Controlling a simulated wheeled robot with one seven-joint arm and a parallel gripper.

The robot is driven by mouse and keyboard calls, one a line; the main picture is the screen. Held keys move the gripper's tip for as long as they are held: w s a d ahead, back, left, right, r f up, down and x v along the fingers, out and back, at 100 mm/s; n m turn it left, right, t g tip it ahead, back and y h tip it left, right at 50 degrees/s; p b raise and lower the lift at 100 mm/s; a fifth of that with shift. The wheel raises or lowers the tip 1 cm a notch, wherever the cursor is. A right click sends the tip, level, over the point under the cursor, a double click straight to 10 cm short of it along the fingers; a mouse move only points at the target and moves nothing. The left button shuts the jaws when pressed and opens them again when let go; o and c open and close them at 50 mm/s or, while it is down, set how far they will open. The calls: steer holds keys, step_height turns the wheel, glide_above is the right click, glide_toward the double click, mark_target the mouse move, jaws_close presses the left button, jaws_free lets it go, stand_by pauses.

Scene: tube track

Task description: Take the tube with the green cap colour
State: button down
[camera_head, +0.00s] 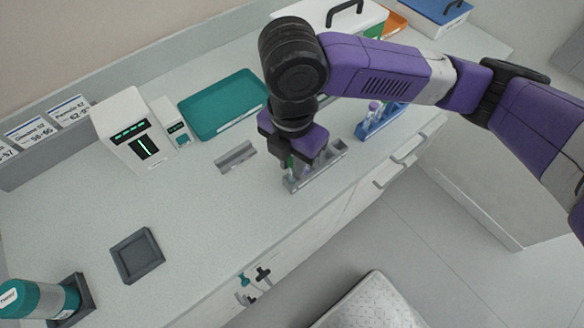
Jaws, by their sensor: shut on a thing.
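My gripper (298,164) points down over the grey rack (325,169) near the counter's front edge. It is shut on a tube with a green cap (291,161). Only a small green part of the tube shows between the fingers; the rest is hidden by the gripper. The tube is at the left part of the rack, and I cannot tell whether its lower end is still in a slot.
A blue rack (366,129) with purple-capped tubes (374,107) stands to the right. A grey slotted block (236,157), teal tray (222,103) and white device (131,130) are left. A dark square holder (137,256) lies front left. Counter between is clear.

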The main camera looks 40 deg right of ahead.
steer(key=shift+r, duration=0.1)
step_height(320, 180, up, 20)
stand_by(0.5)
